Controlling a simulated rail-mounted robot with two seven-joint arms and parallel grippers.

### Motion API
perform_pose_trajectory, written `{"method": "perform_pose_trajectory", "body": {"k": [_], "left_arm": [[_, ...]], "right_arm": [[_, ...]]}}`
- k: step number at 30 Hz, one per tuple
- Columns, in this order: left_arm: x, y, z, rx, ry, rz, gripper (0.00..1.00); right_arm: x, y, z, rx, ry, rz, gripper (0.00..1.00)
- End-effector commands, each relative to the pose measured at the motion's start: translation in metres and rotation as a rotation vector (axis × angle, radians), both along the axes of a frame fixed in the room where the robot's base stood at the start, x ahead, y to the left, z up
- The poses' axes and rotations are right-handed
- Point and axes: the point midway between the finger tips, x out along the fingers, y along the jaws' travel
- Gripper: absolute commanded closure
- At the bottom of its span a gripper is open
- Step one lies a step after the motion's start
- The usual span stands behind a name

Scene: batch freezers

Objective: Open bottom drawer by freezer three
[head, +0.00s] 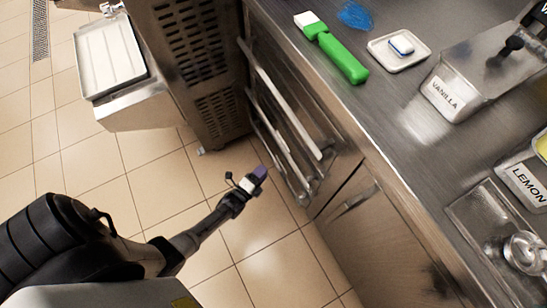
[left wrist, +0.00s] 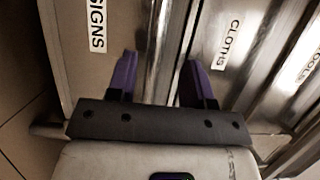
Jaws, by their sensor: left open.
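A stack of steel drawers (head: 335,165) with long bar handles stands under the counter, right of the freezer (head: 205,60); the fronts look shut. The left wrist view shows drawer fronts labelled SIGNS (left wrist: 97,25), CLOTHS (left wrist: 227,45) and TOOLS (left wrist: 305,60). The SIGNS front is the one nearest the floor. My left gripper (head: 260,173), with purple fingertips, is low by the lower handles. It is open in the left wrist view (left wrist: 158,80), its fingers on either side of a shiny handle bar (left wrist: 168,50). Whether they touch it is unclear. My right gripper is out of view.
A cabinet door (head: 365,235) adjoins the drawers. The tiled floor (head: 275,255) before them is clear.

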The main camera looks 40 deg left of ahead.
Motion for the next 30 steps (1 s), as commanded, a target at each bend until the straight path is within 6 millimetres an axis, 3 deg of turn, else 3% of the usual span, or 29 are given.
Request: {"method": "perform_pose_trajectory", "body": {"k": [6,12,18,28,30], "left_arm": [[0.039,0.003,-0.003,0.0,-0.003,0.0,0.53],[0.062,0.003,-0.002,0.0,-0.002,0.0,0.53],[0.073,0.004,-0.001,0.0,0.0,0.001,0.53],[0.075,0.004,0.0,0.0,0.0,0.001,0.53],[0.075,0.004,0.0,0.0,0.0,0.001,0.58]], "right_arm": [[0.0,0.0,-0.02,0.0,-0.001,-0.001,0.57],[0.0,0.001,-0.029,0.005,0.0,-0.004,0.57],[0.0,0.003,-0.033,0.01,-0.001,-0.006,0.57],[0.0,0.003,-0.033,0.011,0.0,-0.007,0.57],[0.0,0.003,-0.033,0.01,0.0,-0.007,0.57]]}}
